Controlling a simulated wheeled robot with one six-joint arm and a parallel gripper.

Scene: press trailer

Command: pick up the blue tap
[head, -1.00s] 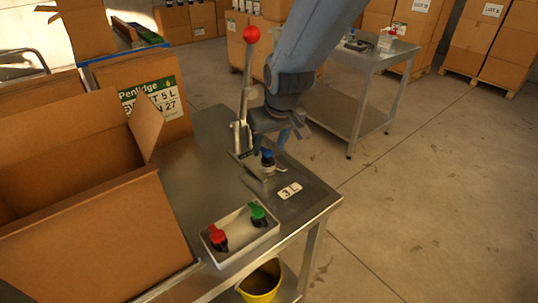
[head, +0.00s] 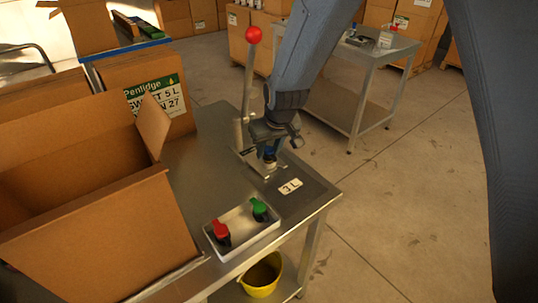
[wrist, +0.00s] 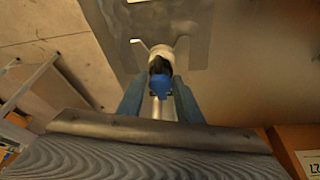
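The blue tap (head: 269,155) stands in the small metal press on the steel table, beside the press's upright lever. It also shows in the wrist view (wrist: 160,86), on top of a pale spout-like piece held in a forked metal plate (wrist: 183,48). My gripper (head: 269,150) is down at the tap, with one finger on each side of it. In the wrist view my gripper (wrist: 159,88) looks open, with narrow gaps between the fingers and the tap. In the head view the fingers partly hide the tap.
The lever's red knob (head: 253,35) rises close beside my arm. A white tray (head: 242,233) holds a red tap (head: 221,232) and a green tap (head: 259,208). A large open carton (head: 95,235) fills the left side. A yellow bucket (head: 262,278) sits below.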

